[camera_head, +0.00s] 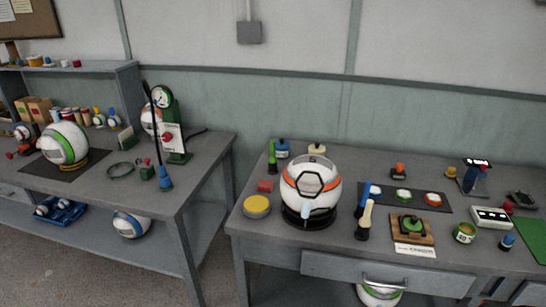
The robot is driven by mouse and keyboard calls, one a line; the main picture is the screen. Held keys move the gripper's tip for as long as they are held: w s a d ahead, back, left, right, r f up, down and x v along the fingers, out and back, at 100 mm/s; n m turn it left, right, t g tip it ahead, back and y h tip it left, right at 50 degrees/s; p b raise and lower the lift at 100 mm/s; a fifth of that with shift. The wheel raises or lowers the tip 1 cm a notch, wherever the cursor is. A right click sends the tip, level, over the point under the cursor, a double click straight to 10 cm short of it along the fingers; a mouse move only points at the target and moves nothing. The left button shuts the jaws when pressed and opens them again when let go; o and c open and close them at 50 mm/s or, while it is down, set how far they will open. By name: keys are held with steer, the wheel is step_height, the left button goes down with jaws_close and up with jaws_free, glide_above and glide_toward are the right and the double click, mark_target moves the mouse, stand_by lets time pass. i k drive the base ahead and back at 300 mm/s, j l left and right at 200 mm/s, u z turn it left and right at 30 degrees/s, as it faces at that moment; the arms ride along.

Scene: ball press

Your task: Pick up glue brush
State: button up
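I cannot tell for certain which thing is the glue brush. An upright tool with a cream handle and a black lower end (366,220) stands at the front of the right bench, right of the ball, and could be a brush. A blue upright piece (366,192) stands just behind it. A slim green-handled tool (272,157) with a dark lower end stands behind the ball on the left. A green pot with a pale label (464,233) stands at the right. My gripper is not in view.
A white ball with orange and black markings (311,184) sits on a black ring stand (307,220). A gap separates the left bench (205,150) from the right bench.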

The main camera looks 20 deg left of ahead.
mark_target(272, 159)
steer(key=i+j+u, duration=0.2)
steer(key=i+j, duration=0.15)
steer(key=i+j+u, duration=0.2)
steer(key=i+j, duration=0.15)
steer(key=i+j+u, duration=0.2)
steer(key=i, duration=0.3)
steer(key=i+j+u, duration=0.25)
steer(key=i, duration=0.15)
